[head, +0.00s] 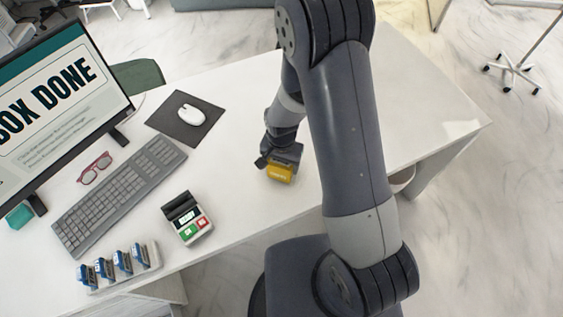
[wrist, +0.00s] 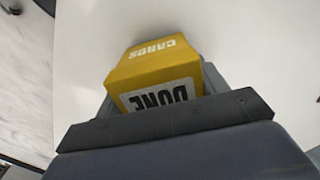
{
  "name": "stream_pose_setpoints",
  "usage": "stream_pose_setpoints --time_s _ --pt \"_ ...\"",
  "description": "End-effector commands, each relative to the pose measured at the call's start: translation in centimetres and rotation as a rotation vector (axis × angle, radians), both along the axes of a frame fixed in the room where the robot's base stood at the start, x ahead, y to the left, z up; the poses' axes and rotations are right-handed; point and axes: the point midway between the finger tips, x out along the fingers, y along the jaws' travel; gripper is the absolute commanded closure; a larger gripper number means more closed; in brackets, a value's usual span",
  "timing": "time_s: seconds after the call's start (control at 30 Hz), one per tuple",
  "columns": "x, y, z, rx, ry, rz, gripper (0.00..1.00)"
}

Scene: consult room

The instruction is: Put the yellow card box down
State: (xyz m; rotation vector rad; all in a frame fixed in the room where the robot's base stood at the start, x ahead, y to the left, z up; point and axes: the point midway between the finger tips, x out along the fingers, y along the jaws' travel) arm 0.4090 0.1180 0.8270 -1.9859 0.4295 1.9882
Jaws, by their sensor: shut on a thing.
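The yellow card box (head: 280,173) is in my gripper (head: 279,163) at the middle of the white desk (head: 335,120). In the wrist view the yellow card box (wrist: 155,75) shows the word "CARDS" on one face and a white "DONE" label on another. My gripper (wrist: 160,100) is shut on it, with the jaws partly hidden behind the box and the wrist housing. The box is low over or on the desk top; I cannot tell whether it touches.
A card terminal (head: 187,217) and a row of several blue stamps (head: 118,262) stand at the front left. A keyboard (head: 118,195), red glasses (head: 95,168), a monitor (head: 60,100) and a mouse (head: 191,115) on a dark mat (head: 176,128) lie further left.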

Motion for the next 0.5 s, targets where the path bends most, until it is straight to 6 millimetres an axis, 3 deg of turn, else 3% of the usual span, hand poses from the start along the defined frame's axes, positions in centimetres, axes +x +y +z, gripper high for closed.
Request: stream_pose_setpoints --time_s 0.47,0.5 --pt "0.01 0.0 -0.99 0.0 -0.001 0.0 0.6" --pt "0.0 0.0 -0.85 0.0 -0.001 0.0 0.3"
